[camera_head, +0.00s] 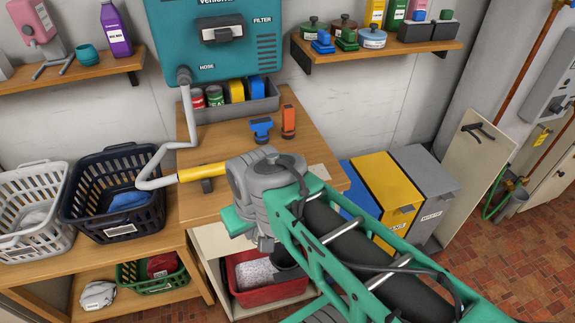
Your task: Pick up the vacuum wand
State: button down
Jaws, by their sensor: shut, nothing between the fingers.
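The vacuum wand has a yellow grip (203,172) that lies over the wooden bench top. A bent grey pipe runs from its left end up to the hose port of the teal vacuum unit (218,45) on the wall. The right end of the yellow part meets the outline of my arm, so I cannot tell whether it continues behind it. My teal and grey arm reaches in from the lower right, its grey joint just right of the yellow grip. I cannot make out my gripper's fingers; they seem hidden by the arm.
A blue tool (261,129) and an orange one (288,121) stand on the bench (302,147). A grey bin (240,103) of cans sits behind. Black (118,190) and white (20,225) baskets stand left. Blue, yellow and grey bins (385,187) stand right. Floor is clear farther right.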

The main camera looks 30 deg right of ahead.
aim_at(217, 169)
jog(key=z, duration=0.15)
jog(key=k, duration=0.4)
jog(key=u, duration=1.75)
jog(key=i, duration=1.15)
jog(key=z, duration=0.55)
